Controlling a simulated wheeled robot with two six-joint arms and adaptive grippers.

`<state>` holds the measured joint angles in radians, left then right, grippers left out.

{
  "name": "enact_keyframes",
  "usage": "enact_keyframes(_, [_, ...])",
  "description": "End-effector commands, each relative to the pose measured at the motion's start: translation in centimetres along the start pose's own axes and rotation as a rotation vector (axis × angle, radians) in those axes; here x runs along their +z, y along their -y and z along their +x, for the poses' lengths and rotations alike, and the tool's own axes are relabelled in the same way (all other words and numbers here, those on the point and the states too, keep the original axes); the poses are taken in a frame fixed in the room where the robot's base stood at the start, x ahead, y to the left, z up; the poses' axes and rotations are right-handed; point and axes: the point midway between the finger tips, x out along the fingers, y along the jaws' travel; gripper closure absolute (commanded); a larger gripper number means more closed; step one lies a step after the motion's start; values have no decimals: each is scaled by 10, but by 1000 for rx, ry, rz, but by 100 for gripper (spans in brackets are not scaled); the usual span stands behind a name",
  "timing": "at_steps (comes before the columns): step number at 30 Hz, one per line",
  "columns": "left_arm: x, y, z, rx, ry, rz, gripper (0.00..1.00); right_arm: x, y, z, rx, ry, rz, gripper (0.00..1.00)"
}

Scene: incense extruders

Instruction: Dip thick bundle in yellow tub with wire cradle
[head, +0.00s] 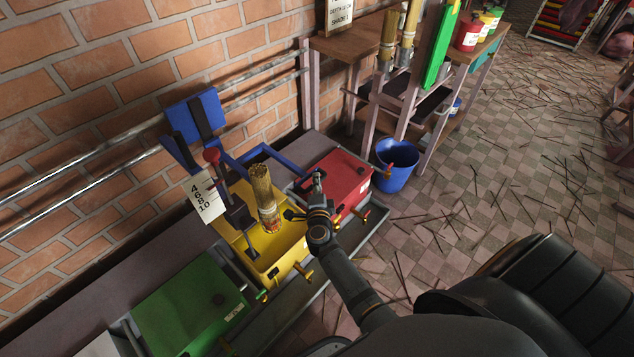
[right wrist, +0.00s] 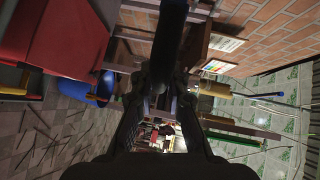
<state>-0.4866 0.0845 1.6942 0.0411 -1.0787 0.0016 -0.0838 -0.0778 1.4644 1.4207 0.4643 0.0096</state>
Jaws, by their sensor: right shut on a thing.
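The yellow tub (head: 284,262) stands against the brick wall between a green and a red tub. A thick tan bundle (head: 263,190) stands nearly upright over its opening, slightly tilted, with a reddish band near its lower end. Whether the lower end is in liquid cannot be told. A blue bar (head: 272,167) runs behind the bundle toward my right gripper; no wire cradle can be clearly made out. My right gripper (head: 318,205) is right of the bundle, near the red tub's front edge. In the right wrist view its fingers close on a dark bar (right wrist: 169,45). My left gripper is not in view.
The red tub (head: 338,180) and the green tub (head: 190,310) flank the yellow one. A white number card (head: 204,197) and a blue raised panel (head: 195,110) stand behind. A blue bucket (head: 396,165) is on the floor by a wooden bench. Sticks litter the tiles.

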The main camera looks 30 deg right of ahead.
Motion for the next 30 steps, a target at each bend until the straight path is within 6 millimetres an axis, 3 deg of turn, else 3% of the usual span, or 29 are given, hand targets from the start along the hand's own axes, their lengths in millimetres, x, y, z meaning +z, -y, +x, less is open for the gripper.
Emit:
enact_keyframes(8, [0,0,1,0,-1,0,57,0,1,0,-2,0,0,100])
enact_keyframes(9, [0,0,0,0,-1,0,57,0,1,0,-2,0,0,84])
enact_keyframes(14, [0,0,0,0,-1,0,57,0,0,0,-1,0,0,63])
enact_keyframes(23, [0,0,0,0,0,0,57,0,1,0,0,0,1,63])
enact_keyframes(26, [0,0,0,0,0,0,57,-2,10,-1,-1,-2,2,63])
enact_keyframes(30, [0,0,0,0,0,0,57,-6,39,-5,-5,-2,5,63])
